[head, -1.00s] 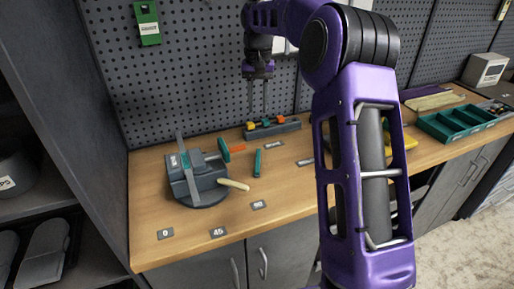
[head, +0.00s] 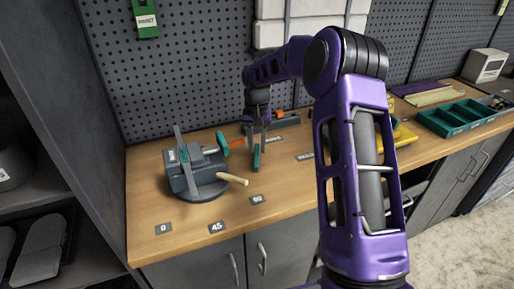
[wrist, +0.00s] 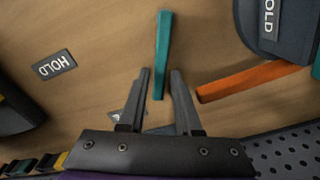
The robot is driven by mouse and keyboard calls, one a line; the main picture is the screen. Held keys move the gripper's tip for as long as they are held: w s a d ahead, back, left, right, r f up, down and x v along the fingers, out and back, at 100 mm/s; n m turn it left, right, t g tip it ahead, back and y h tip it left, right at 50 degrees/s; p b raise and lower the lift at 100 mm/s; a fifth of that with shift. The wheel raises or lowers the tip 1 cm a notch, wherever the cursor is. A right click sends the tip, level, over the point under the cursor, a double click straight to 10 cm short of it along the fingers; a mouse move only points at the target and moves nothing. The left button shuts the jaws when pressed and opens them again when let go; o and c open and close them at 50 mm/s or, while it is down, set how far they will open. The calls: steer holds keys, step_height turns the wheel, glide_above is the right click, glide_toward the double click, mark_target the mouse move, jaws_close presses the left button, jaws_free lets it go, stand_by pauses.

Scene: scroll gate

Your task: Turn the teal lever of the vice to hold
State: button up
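The grey vice (head: 195,170) stands at the left of the bench, with a pale handle sticking out to the right. A teal lever (head: 257,159) is to the right of the vice; it also shows in the wrist view (wrist: 163,45). My gripper (head: 258,143) points down over the far end of this lever. In the wrist view my gripper (wrist: 160,72) is open, with the near end of the lever between its fingers in the picture. A gap shows on each side. I cannot tell whether the fingertips are down at its height.
An orange bar (wrist: 240,81) lies close to the right finger in the wrist view. A HOLD label (wrist: 54,65) is on the bench at left. Labels 0, 45 and 90 (head: 257,199) line the front. A block rack (head: 285,118) stands behind my gripper.

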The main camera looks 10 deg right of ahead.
steer(key=shift+f, duration=0.4)
steer(key=shift+c, duration=0.3)
jaws_close()
stand_by(0.9)
